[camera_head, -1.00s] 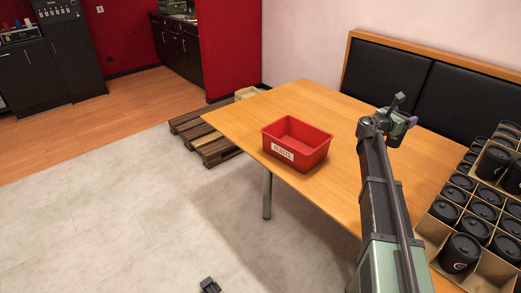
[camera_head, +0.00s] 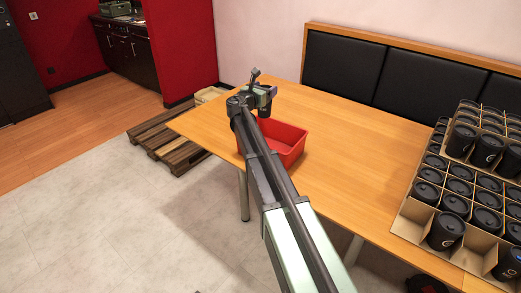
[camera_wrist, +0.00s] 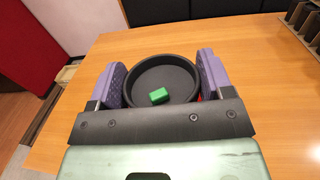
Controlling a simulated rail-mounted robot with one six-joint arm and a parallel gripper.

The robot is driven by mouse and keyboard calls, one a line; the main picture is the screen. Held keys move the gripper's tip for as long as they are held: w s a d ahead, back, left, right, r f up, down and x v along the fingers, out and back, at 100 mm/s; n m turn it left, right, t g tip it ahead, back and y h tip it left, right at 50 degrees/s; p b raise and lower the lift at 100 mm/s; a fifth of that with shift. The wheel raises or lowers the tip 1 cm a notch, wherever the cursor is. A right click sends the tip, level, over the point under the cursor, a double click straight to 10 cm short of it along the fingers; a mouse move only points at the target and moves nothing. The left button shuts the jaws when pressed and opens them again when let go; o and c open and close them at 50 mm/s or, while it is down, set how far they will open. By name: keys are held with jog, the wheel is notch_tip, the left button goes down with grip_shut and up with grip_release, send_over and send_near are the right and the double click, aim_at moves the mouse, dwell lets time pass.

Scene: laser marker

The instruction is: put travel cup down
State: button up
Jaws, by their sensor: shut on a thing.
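The black travel cup (camera_wrist: 152,72) is held between the two purple pads of my gripper (camera_wrist: 162,80). In the wrist view I look down into its open top, and a small green block (camera_wrist: 158,96) lies inside. In the head view my gripper (camera_head: 262,92) is above the table, and the dark cup (camera_head: 266,106) shows just below it. The red bin (camera_head: 293,146) stands on the wooden table (camera_head: 350,150), beneath and in front of the cup in the picture. My arm hides part of the bin. I cannot tell the cup's exact height above the table.
Cardboard boxes (camera_head: 412,222) with many black lidded cups stand at the right end of the table. A black padded bench (camera_head: 390,77) runs along the back. The table between bin and boxes is clear. A wooden pallet (camera_head: 160,140) lies on the floor at left.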

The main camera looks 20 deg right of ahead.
notch_tip(320, 180, down, 21)
jog(key=b, duration=2)
jog(key=shift+b, duration=0.3)
jog(key=o, duration=0.7)
jog(key=shift+s, duration=0.15)
jog(key=shift+c, duration=0.2)
jog(key=shift+r, duration=0.1)
jog(key=p+v, duration=0.1)
jog(key=v, duration=1)
jog(key=shift+a+r, duration=0.4)
jog(key=shift+a, duration=0.05)
jog(key=shift+s, duration=0.15)
jog(key=s+f+m+g+y, duration=0.45)
jog(key=s+f+m, duration=0.45)
jog(key=s+m, duration=0.3)
jog(key=s+a+f+m+g+y, duration=0.1)
jog(key=s+a+f+m+y, duration=0.1)
jog(key=s, duration=0.5)
jog(key=s+a+f+m+g+y, duration=0.2)
jog(key=s+a+f+m+y, duration=0.1)
jog(key=s+a+m+y, duration=0.2)
jog(key=s+a+f+m+g+y, duration=0.2)
jog(key=s+a+f+m+y, duration=0.1)
jog(key=s+a+m, duration=0.2)
jog(key=s+a, duration=0.2)
jog(key=s, duration=0.1)
jog(key=shift+s+a+m, duration=0.2)
jog(key=shift+s+m, duration=0.1)
